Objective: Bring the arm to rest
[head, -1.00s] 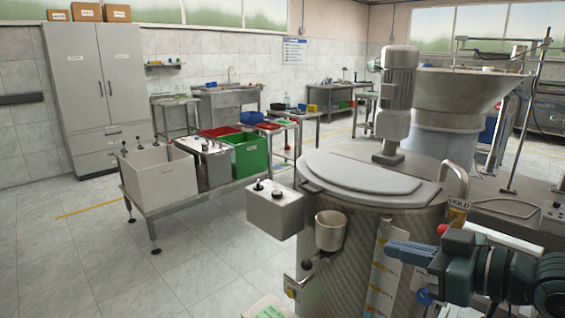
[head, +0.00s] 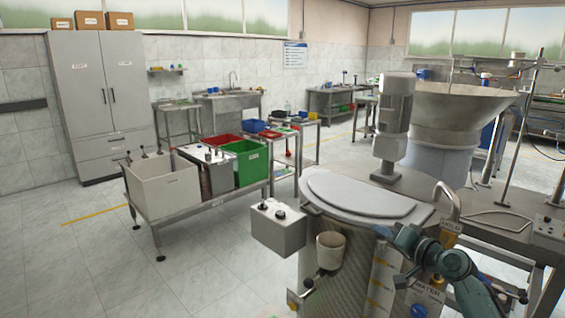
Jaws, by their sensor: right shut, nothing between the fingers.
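My right arm comes in from the lower right corner of the head view. Its teal and dark right gripper (head: 398,238) is small in the picture, in front of the upper side of a large round metal vessel (head: 345,264). The fingers are shut with nothing between them. I cannot tell whether the gripper touches the vessel. My left gripper is not in view.
The vessel has a grey lid (head: 362,193), a curved handle (head: 447,201), a control box (head: 278,228) and a small cup (head: 330,250). A bench on the left carries a grey bin (head: 163,189) and a green bin (head: 240,163). The floor at left is clear.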

